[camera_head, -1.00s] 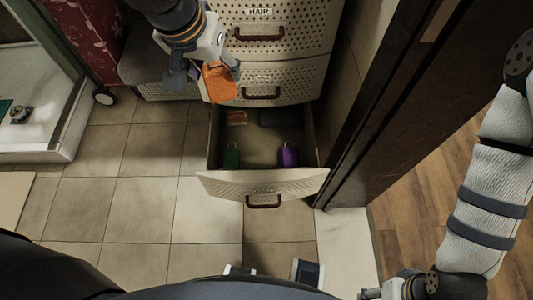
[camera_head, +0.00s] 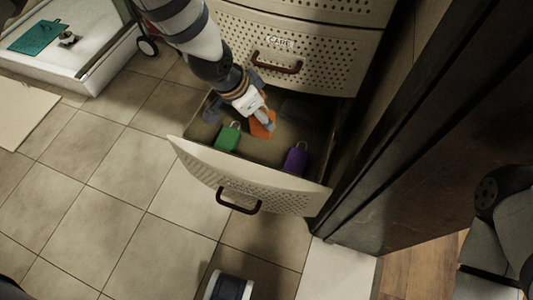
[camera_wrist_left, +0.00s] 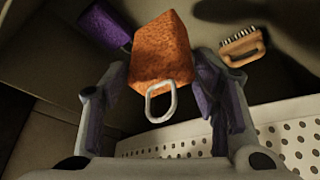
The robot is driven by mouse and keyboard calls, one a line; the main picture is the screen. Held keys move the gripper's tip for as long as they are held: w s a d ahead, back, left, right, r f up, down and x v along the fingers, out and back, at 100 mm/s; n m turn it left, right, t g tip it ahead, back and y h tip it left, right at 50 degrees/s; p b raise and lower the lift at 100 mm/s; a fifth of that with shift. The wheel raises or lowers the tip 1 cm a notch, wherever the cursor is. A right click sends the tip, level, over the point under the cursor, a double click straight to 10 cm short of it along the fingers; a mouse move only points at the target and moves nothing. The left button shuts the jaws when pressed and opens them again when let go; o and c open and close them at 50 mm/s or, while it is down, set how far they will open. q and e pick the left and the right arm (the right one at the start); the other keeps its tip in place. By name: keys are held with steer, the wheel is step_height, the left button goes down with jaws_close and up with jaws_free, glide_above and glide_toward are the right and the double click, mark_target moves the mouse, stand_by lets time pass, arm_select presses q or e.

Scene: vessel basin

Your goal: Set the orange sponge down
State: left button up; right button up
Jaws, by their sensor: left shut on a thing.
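The orange sponge (camera_head: 262,125) is held by my left gripper (camera_head: 256,114) inside the open bottom drawer (camera_head: 225,172). In the left wrist view the sponge (camera_wrist_left: 160,48) sits between the two fingers, with a pale loop on its near end. The left gripper (camera_wrist_left: 166,85) is shut on it. I cannot tell whether the sponge touches the drawer floor. My right gripper is out of view; only part of that arm shows at the right edge.
In the drawer are a green item (camera_head: 228,137), a purple item (camera_head: 296,158) and a dark flat item (camera_head: 300,109). A wooden brush (camera_wrist_left: 243,46) lies beside the sponge in the wrist view. A dark door frame (camera_head: 410,150) stands close at the right.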

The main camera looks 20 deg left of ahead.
mark_target(260, 136)
arm_select(q)
step_height(260, 136, down, 10)
steer(key=shift+r+b, duration=0.25)
steer(key=shift+b, duration=0.75)
steer(key=shift+r, duration=0.15)
steer(key=o, duration=0.5)
steer(key=shift+f, duration=0.2)
steer(key=o, duration=0.4)
steer(key=shift+o, duration=0.2)
steer(key=p+v, duration=0.3)
steer(key=v, duration=0.9)
steer(key=shift+r+p, duration=0.2)
steer(key=shift+p, duration=0.15)
